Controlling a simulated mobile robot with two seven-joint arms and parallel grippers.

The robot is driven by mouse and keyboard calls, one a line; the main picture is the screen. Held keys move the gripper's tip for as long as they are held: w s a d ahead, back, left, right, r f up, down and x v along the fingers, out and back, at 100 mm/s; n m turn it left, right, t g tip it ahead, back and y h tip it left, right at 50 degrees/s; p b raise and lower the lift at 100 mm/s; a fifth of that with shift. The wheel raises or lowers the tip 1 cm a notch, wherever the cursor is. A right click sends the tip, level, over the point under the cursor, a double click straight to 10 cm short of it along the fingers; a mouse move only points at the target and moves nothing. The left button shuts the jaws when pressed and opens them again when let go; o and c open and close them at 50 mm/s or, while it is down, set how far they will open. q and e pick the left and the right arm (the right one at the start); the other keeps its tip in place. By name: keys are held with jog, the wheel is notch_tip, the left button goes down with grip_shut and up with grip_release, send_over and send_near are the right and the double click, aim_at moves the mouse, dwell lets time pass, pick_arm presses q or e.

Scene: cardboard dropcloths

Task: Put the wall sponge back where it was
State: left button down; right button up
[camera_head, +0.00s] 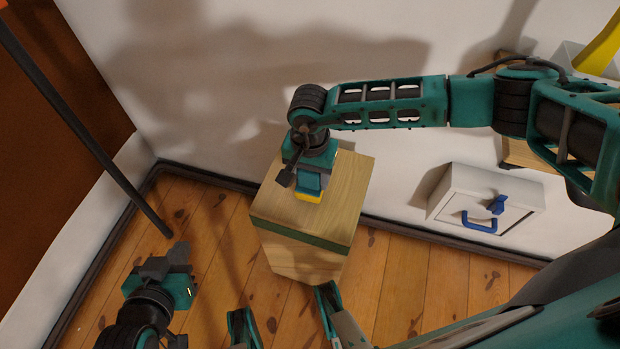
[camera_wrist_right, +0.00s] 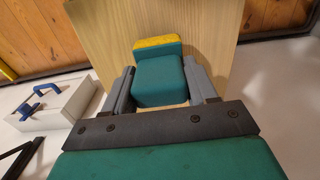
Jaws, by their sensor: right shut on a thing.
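The wall sponge (camera_wrist_right: 160,80) is a teal block with a yellow layer at its far end. In the right wrist view it sits between the two grey fingers of my right gripper (camera_wrist_right: 161,88), which is shut on it. In the head view the sponge (camera_head: 309,188) shows below my right gripper (camera_head: 306,178), over the top of a wooden block-like stand (camera_head: 343,190). I cannot tell whether the sponge touches that top. My left gripper (camera_head: 166,264) is at the lower left above the floor, away from the sponge; its finger gap is unclear.
The stand, with a dark green band, is near the white wall (camera_head: 230,90). A white box (camera_head: 490,180) with a blue handle (camera_head: 480,222) is to its right. A dark pole (camera_head: 85,125) slants at the left. Plank floor (camera_head: 400,290) is clear in front.

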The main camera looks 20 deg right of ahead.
jog(key=shift+f, duration=0.85)
jog(key=shift+f, duration=0.1)
jog(key=o, duration=1.1)
